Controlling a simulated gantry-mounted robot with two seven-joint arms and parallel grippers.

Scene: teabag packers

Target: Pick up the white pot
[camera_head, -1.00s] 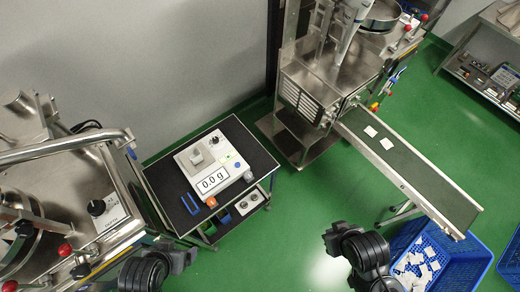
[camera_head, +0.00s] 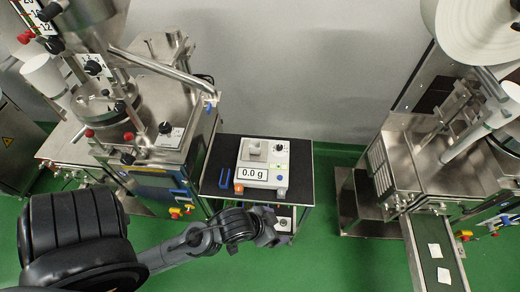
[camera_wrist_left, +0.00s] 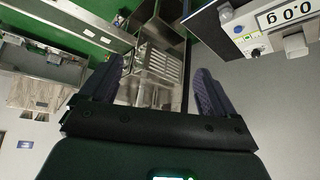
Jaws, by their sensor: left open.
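A white cylinder (camera_head: 42,74) stands tilted in the picture beside the steel machine at the upper left. It may be the white pot, but I cannot tell for sure. My left gripper (camera_head: 274,236) is at the end of my left arm, in front of the small black-topped cart and far from the cylinder. In the left wrist view my left gripper (camera_wrist_left: 155,88) has its two dark fingers wide apart with nothing between them. The white cylinder is not identifiable in that view. My right gripper is not in view.
The cart's black top (camera_head: 215,165) carries a white scale (camera_head: 263,178) reading 0.0 g and a blue bracket (camera_head: 224,178). The steel machine (camera_head: 150,150) stands left. Another machine and a conveyor (camera_head: 425,262) stand right. Green floor is free between cart and conveyor.

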